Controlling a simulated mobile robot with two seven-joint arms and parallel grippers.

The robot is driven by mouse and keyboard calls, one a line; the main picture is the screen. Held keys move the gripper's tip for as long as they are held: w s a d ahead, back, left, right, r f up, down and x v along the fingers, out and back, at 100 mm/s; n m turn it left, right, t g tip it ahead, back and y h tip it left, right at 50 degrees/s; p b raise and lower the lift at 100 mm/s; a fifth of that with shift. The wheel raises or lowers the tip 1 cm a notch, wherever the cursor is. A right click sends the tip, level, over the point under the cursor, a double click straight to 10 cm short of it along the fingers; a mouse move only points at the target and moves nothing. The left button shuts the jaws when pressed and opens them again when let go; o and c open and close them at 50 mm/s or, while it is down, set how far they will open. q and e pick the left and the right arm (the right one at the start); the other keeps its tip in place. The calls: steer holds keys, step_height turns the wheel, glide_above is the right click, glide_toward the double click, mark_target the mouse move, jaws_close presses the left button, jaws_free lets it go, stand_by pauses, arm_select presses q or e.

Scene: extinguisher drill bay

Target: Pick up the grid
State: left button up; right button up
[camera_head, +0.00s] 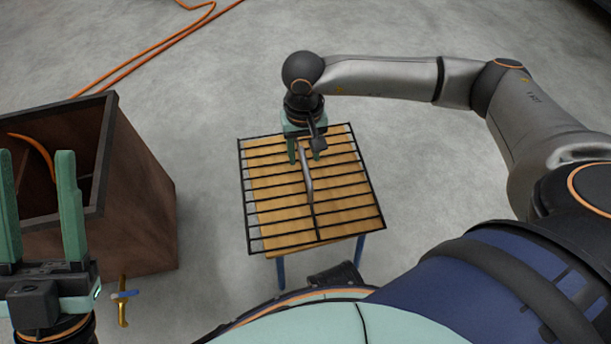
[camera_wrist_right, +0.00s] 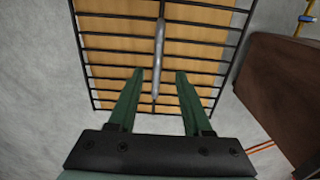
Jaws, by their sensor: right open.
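The grid (camera_head: 345,190) is a black wire rack with parallel bars and a grey curved handle (camera_head: 307,180) along its middle. It lies on a small wooden-topped table (camera_head: 330,215) with blue legs. My right gripper (camera_head: 306,158) is over the far part of the grid, pointing down. In the right wrist view its two green fingers (camera_wrist_right: 155,75) are apart, with the grid (camera_wrist_right: 100,70) beyond them and the handle (camera_wrist_right: 158,50) showing between them. I cannot tell the exact height gap. My left gripper (camera_head: 36,155) is at the lower left, fingers apart and empty.
A dark brown open box (camera_head: 145,190) stands at the left, with an orange hose (camera_head: 40,150) inside. Another orange hose (camera_head: 150,55) lies on the grey floor behind. A brass and blue valve-like fitting (camera_head: 123,300) is at the box's near side. The floor right of the table is clear.

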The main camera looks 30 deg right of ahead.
mark_target(305, 165)
steer(key=f, duration=0.1)
steer(key=f+b, duration=0.1)
steer(key=f, duration=0.1)
steer(key=f+b, duration=0.1)
steer(key=f, duration=0.1)
steer(key=shift+w+d, duration=0.2)
steer(key=shift+d, duration=0.05)
jaws_close()
steer(key=shift+w+r, duration=0.1)
steer(key=shift+r, duration=0.1)
stand_by(0.9)
